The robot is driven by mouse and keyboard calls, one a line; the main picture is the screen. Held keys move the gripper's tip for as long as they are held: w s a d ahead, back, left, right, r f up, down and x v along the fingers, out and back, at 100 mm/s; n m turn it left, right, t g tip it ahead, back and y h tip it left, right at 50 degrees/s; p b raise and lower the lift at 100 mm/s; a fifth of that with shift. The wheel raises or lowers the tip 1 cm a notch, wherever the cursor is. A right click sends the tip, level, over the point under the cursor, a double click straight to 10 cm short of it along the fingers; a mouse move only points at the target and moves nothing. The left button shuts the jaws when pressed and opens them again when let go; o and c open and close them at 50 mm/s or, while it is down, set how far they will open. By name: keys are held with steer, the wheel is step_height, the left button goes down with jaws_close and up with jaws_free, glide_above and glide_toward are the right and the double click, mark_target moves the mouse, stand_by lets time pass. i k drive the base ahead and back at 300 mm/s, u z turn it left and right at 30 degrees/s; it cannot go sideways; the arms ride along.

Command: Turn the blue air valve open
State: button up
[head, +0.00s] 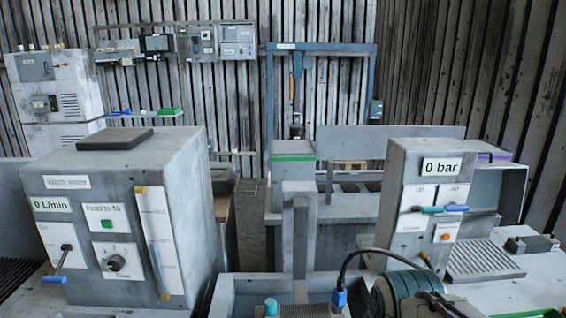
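A grey box (406,200) at right carries a "0 bar" display (441,167). Its front has a short blue handle (456,208) lying roughly level, beside a green handle (432,210). The small labels above and below them are too small to read surely. Another blue-handled lever (55,270) sits low on the left cabinet (110,190), which shows "0 L/min". It slants down to the left. I cannot tell for certain which is the air valve, though the bar display is by the right-hand handle. My gripper is not in view.
A dark green ribbed cylinder (398,294) and a black cable with a blue plug (339,299) are in front, below the right box. An orange button (445,237) is under the handles. A grey upright post (299,240) stands between the cabinets. A ridged plate (482,259) lies at right.

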mark_target(453, 207)
steer(key=k, duration=1.2)
steer(key=z, duration=0.7)
steer(key=i, duration=1.25)
steer(key=u, duration=0.65)
